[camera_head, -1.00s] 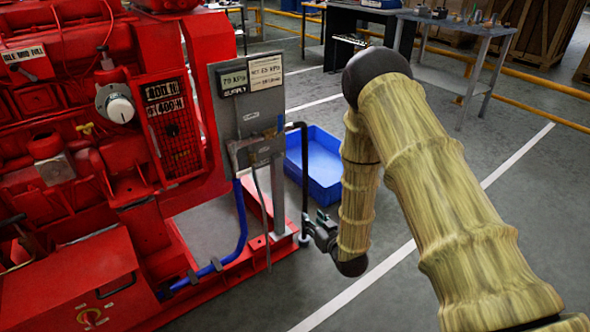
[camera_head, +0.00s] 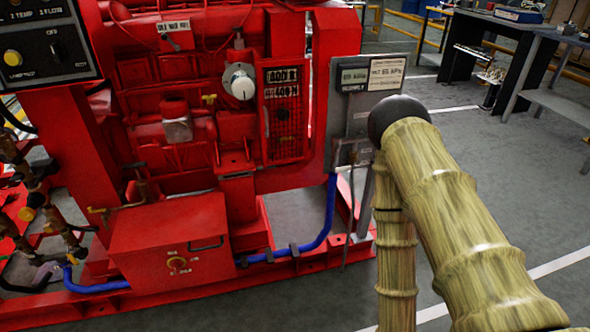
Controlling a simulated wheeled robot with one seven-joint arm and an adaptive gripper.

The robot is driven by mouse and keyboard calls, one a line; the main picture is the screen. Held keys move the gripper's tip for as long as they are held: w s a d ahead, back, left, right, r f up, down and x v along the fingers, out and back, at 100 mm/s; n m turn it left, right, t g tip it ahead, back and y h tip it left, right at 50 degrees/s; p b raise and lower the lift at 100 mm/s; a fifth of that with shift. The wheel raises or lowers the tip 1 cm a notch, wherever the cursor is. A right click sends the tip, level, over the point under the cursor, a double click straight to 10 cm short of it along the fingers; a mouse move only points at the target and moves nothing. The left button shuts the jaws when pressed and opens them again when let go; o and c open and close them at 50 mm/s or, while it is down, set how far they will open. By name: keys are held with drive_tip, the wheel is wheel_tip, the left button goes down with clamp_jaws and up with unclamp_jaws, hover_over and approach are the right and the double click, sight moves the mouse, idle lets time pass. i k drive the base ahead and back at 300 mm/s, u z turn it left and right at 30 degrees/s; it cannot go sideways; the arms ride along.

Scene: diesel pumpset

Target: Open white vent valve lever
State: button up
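No white vent valve lever can be made out for certain in the head view. A small pale piece (camera_head: 43,274) shows among the pipes at the lower left, too small to identify. The red diesel pumpset (camera_head: 150,75) fills the left and middle. My arm, in a bamboo-like covering, stands at the right. Its forearm hangs down past the bottom edge, and my gripper is not in view.
A grey panel (camera_head: 362,120) with two displays stands close to my arm's elbow. A blue hose (camera_head: 325,225) runs along the red base. A control panel (camera_head: 45,45) is at the upper left. Workbenches (camera_head: 560,75) stand at the back right. Open floor lies at right.

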sight(337, 170)
drive_tip(key=u, duration=1.6)
drive_tip(key=k, duration=0.4)
drive_tip(key=z, duration=0.85)
